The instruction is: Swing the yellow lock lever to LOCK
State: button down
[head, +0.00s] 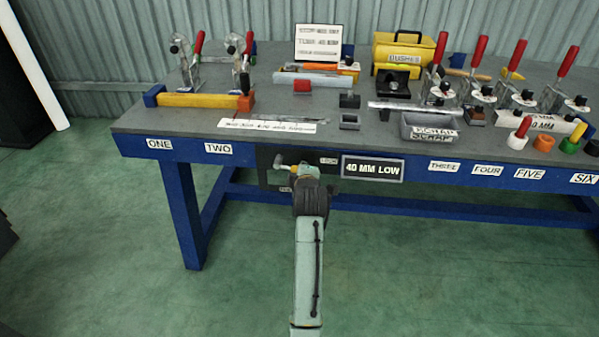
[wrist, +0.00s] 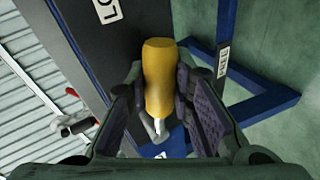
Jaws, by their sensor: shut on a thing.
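The yellow lock lever (wrist: 160,75) shows in the wrist view as a rounded yellow handle on a grey metal stem. My gripper (wrist: 160,100) has one finger on each side of the handle and is shut on it. In the head view my gripper (head: 300,172) is at the black panel (head: 268,165) on the front of the blue bench. My arm and gripper hide most of the lever there. A white label (wrist: 107,10), cut off and reading "LO", is on the dark panel in the wrist view. The lever's setting cannot be read clearly.
The bench (head: 135,146) holds clamps with red handles, a yellow bushes box (head: 405,50) and a grey scrap tray (head: 405,130). A "40 MM LOW" sign (head: 372,168) is right of my gripper. The floor in front is clear.

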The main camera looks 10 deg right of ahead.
jog(key=shift+r+n+h+p, duration=0.5)
jog(key=shift+r+n+p, duration=0.2)
jog(key=shift+r, duration=0.2)
jog(key=shift+d, duration=0.1)
jog(key=c, duration=1.4)
grip_release()
jog(key=shift+g, duration=0.3)
jog(key=v, duration=1.2)
